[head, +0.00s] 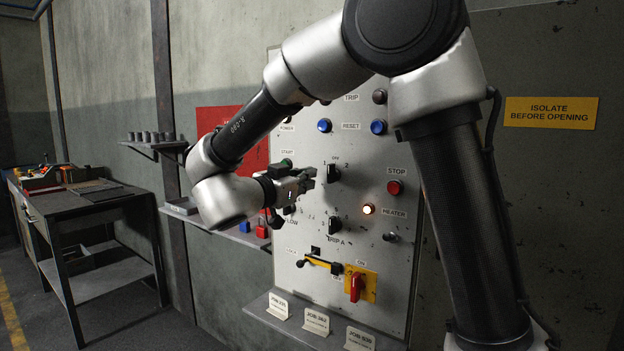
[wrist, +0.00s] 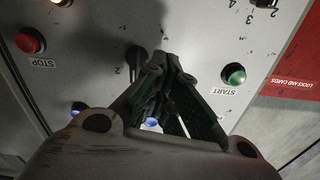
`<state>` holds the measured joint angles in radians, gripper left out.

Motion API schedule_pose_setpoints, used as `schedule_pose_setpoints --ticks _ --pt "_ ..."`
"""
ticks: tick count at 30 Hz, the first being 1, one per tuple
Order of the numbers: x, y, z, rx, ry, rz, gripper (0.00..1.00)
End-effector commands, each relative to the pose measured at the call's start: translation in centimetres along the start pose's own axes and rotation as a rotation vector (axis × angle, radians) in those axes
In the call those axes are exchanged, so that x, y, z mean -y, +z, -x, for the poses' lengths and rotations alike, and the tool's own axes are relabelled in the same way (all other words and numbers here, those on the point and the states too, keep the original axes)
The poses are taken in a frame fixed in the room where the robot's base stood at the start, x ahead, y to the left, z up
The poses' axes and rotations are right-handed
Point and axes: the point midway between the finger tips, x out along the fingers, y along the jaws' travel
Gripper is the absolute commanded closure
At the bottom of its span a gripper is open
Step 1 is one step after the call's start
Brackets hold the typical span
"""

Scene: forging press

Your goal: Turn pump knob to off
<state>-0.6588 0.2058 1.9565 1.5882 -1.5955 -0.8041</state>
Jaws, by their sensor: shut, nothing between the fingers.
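The black selector knob (head: 333,173) marked OFF, 1 and 2 is on the pale control panel (head: 386,270), between the START and STOP buttons. I take it for the pump knob; no pump label is readable. OFF is printed above it, 1 and 2 at its sides. Its exact pointing is hard to tell. My gripper (head: 309,180) is shut and empty, its tips just left of the knob. In the wrist view, which looks upside down, the knob (wrist: 135,60) is left of my shut gripper (wrist: 167,66); contact cannot be told.
A green START button (wrist: 233,74) and red STOP button (head: 394,187) flank the knob. Below are a lit HEATER lamp (head: 368,209), another selector (head: 334,225) and a red switch on yellow (head: 355,287). A card shelf (head: 262,309) juts out beneath. A workbench (head: 85,215) stands left.

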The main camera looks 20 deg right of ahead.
Motion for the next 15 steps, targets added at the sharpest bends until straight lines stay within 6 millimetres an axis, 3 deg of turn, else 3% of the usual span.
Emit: schedule_pose_setpoints --ticks 15 --pt "0.0 0.0 5.4 0.0 -0.001 0.001 1.0"
